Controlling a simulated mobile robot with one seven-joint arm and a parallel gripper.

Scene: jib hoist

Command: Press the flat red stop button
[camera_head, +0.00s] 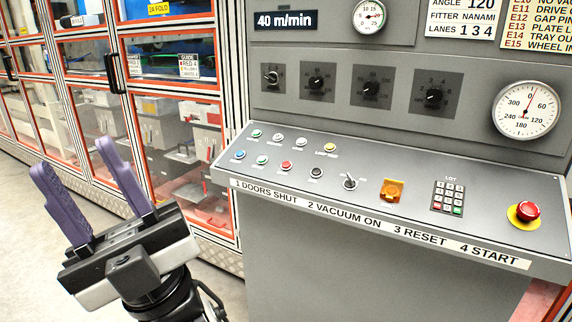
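A small flat red button (286,165) sits in the lower row of buttons on the sloped grey console (400,236). A green button (262,160) is to its left and a black button (316,172) to its right. A larger raised red mushroom button (527,211) on a yellow disc is at the console's far right. My gripper (72,155) is at the left of the view, left of the console and apart from it. Its two purple fingers point up and are spread wide with nothing between them.
A rotary selector (350,182), an orange covered switch (393,189) and a keypad (448,197) share the sloped panel. An upright panel with dials and gauges (526,108) rises behind. Orange-framed clear doors (180,150) stand behind my gripper. Free floor shows at lower left.

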